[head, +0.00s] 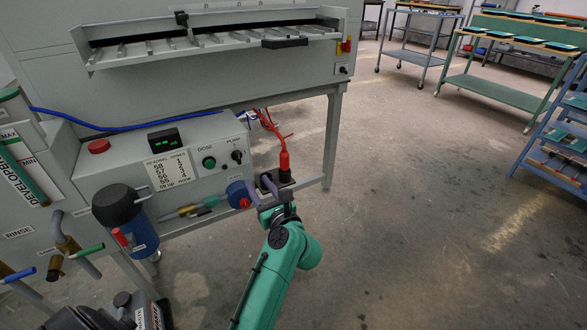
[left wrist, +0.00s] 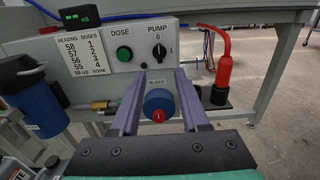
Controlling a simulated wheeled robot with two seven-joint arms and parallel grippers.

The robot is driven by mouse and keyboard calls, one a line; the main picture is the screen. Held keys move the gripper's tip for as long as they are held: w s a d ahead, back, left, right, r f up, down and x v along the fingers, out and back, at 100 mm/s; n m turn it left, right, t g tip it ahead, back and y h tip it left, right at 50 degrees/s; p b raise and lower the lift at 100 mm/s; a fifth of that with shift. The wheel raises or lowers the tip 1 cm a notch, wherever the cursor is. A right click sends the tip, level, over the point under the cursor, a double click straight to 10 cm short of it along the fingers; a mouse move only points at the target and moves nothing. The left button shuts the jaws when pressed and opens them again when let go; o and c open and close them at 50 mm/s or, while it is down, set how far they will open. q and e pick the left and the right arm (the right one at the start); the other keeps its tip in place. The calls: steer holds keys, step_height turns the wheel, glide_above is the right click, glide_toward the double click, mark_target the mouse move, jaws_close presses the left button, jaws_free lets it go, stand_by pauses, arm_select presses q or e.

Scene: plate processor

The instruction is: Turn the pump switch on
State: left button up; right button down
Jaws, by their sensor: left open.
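The pump switch (head: 237,156) is a small black knob on the grey control panel, under the label PUMP. In the left wrist view the pump switch (left wrist: 158,52) has 0 above it and 1 to its right; its handle looks roughly upright, towards 0. My left gripper (head: 258,184) is open and empty, below and slightly right of the switch in the head view. My right gripper is not in view.
The green dose button (head: 209,162) is left of the switch. A red plug-like part with a cable (head: 284,160) stands close right of my gripper. A blue canister with a black cap (head: 118,207) is at the left. Open floor lies to the right.

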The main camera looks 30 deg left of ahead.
mark_target(239, 155)
arm_select(q)
steer(key=b+x, duration=0.1)
steer(key=x, duration=1.2)
steer(key=shift+a, duration=0.45)
steer(key=shift+w+a, duration=0.3)
steer(key=shift+a, duration=0.1)
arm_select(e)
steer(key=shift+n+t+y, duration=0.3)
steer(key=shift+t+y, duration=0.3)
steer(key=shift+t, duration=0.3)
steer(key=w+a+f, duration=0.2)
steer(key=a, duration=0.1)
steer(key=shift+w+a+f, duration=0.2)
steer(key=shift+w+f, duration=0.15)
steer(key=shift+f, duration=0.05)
arm_select(q)
jaws_close()
